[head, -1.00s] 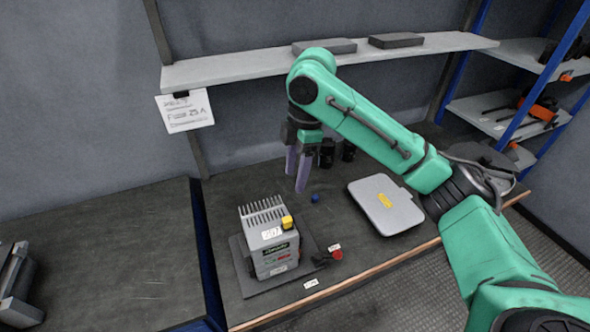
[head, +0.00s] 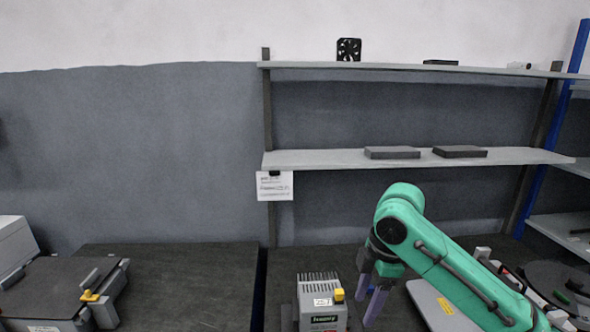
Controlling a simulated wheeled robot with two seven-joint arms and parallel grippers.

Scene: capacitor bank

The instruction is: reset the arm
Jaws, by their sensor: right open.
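My right arm comes in from the lower right in the head view, green and bent at the elbow. My right gripper (head: 371,302) points down with two purple-grey fingers, apart and with nothing seen between them. It hangs just right of a grey finned device (head: 321,303) with a yellow block on its top edge; the device's lower part is cut off by the frame. A light grey flat case (head: 432,303) lies to the right, partly behind my arm. My left gripper is not in view.
Above the bench are a shelf (head: 330,160) with two dark flat boxes and a higher shelf with a black fan (head: 348,49). A white paper note (head: 274,186) hangs at the lower shelf's left end. The dark left bench (head: 180,285) has a clear middle; a grey fixture (head: 60,287) stands at its left.

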